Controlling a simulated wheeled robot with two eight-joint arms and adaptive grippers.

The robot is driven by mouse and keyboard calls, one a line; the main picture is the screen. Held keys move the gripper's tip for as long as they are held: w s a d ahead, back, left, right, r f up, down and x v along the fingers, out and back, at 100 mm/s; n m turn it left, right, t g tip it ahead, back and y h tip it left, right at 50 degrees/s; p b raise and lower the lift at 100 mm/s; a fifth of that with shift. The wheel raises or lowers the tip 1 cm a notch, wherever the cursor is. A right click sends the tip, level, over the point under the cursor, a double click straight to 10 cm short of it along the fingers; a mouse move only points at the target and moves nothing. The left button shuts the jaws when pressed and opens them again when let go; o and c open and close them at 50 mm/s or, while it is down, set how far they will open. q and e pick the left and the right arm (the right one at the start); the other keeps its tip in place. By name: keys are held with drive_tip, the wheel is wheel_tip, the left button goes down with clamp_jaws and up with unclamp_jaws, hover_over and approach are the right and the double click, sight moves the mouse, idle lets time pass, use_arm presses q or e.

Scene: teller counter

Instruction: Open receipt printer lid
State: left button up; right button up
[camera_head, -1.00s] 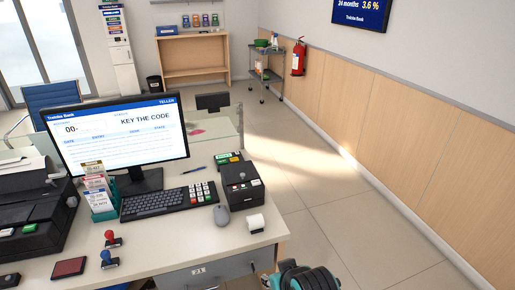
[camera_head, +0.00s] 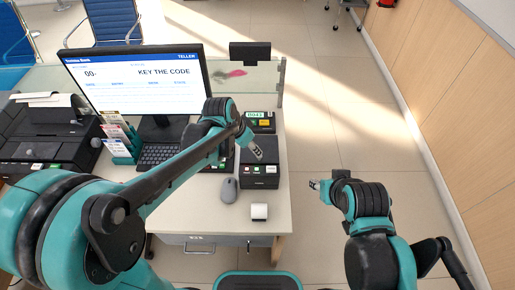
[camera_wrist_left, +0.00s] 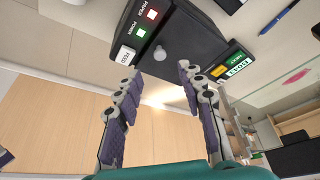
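The receipt printer (camera_head: 259,176) is a dark box at the right of the counter, with small lit buttons on its front. In the left wrist view the printer (camera_wrist_left: 185,45) shows PAPER, POWER and FEED marks and a round grey knob (camera_wrist_left: 160,53) on its dark top. The lid looks closed.
The monitor (camera_head: 140,80) and keyboard (camera_head: 158,156) are left. Floor right of the counter is clear.

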sight(259, 147)
use_arm(q)
drive_tip(key=b+x, duration=0.2)
drive_tip(key=x, duration=0.6)
drive_tip(key=shift+b, duration=0.3)
drive_tip(key=shift+r, duration=0.1)
clamp_jaws()
